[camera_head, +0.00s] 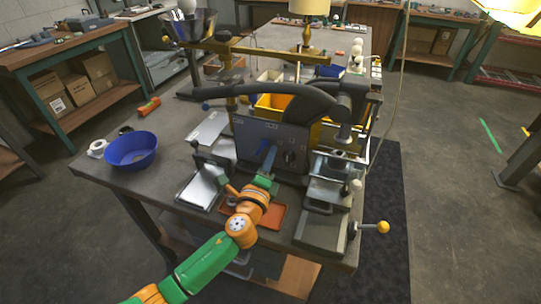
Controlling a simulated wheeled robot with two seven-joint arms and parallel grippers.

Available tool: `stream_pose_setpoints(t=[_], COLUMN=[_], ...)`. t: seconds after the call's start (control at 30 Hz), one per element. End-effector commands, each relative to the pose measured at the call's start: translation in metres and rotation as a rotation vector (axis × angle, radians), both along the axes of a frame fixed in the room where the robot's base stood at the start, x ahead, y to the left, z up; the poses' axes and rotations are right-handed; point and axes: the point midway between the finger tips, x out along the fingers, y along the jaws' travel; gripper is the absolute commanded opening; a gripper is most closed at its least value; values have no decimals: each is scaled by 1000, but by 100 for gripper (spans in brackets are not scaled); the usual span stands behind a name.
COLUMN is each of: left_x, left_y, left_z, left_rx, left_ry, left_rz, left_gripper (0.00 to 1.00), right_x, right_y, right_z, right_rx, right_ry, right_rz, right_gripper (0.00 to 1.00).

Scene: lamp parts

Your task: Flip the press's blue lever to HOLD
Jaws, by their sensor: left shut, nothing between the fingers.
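The press (272,140) stands on the bench, with a dark front panel and long dark handles above it. A small blue lever (261,147) shows on the left half of that panel. My left gripper (270,153) is shut and empty, its tip in front of the panel just right of the blue lever. I cannot tell whether the tip touches the lever. The lever's lower part is partly hidden, and the HOLD marking is too small to read. My right gripper is not in view.
A blue bowl (131,150) and a white roll (97,148) sit at the bench's left. A metal tray (202,188) and an orange tray (272,216) lie near the front edge. A vise-like fixture with a yellow-knobbed handle (383,227) stands at the right.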

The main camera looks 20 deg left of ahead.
Motion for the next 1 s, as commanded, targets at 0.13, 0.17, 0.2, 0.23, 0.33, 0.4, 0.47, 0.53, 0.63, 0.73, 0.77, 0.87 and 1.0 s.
stream_pose_setpoints(t=[0.13, 0.17, 0.2, 0.23, 0.33, 0.4, 0.47, 0.53, 0.63, 0.73, 0.77, 0.87, 1.0], left_x=[0, 0, 0, 0, 0, 0, 0, 0, 0, 0, 0, 0, 0], left_y=[0, 0, 0, 0, 1, 2, 3, 3, 4, 5, 5, 6, 9], left_z=[0, 0, 0, 1, 2, 3, 4, 4, 5, 6, 6, 7, 10], left_rx=[-1, -1, -4, -8, -30, -48, -57, -66, -82, -100, -106, -126, -173], left_ry=[0, 0, 0, 1, 1, 2, 1, 2, 3, 3, 4, 4, 6], left_rz=[0, 0, 0, 0, 0, 0, 1, 1, 1, 0, 1, 1, 0], left_gripper=[0, 0, 0, 0, 0, 0, 0, 0, 0, 0, 0, 0, 0], right_x=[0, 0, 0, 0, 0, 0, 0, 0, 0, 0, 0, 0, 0], right_y=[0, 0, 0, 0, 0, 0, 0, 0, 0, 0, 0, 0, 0], right_z=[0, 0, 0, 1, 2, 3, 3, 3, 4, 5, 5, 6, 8], right_rx=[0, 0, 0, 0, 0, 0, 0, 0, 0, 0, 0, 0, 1], right_ry=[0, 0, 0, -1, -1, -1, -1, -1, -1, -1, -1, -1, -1], right_rz=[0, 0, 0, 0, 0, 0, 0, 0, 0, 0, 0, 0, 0], right_gripper=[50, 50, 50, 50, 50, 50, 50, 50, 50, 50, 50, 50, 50])
